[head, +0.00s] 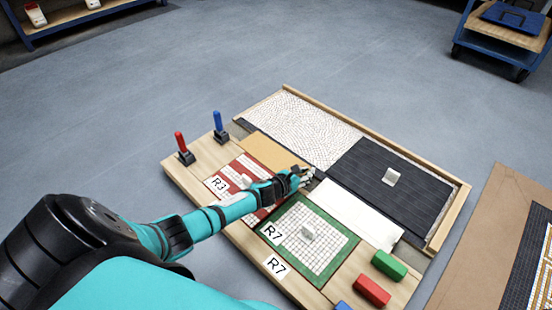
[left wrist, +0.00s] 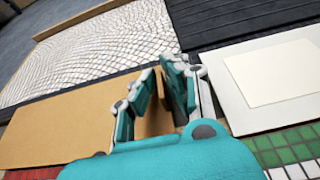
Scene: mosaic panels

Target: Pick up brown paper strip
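The brown paper strip (head: 276,151) lies flat on the wooden board, above the red panel in the head view. It fills the left and middle of the left wrist view (left wrist: 55,132). My left gripper (head: 306,174) is at the strip's right end. In the left wrist view its fingers (left wrist: 164,72) stand close together over the strip, with brown showing in the narrow gap between them. Whether they grip the strip's edge is not clear. The palm and fingers hide part of the strip's right end. My right gripper is not in view.
A white pebble-patterned panel (head: 297,128) and a black ridged panel (head: 420,196) lie beyond the strip. A white sheet (head: 352,212) is to the right. Red (head: 181,142) and blue (head: 217,121) handles stand upright at the board's left. Green (head: 389,265) and red (head: 372,290) blocks lie at the front right.

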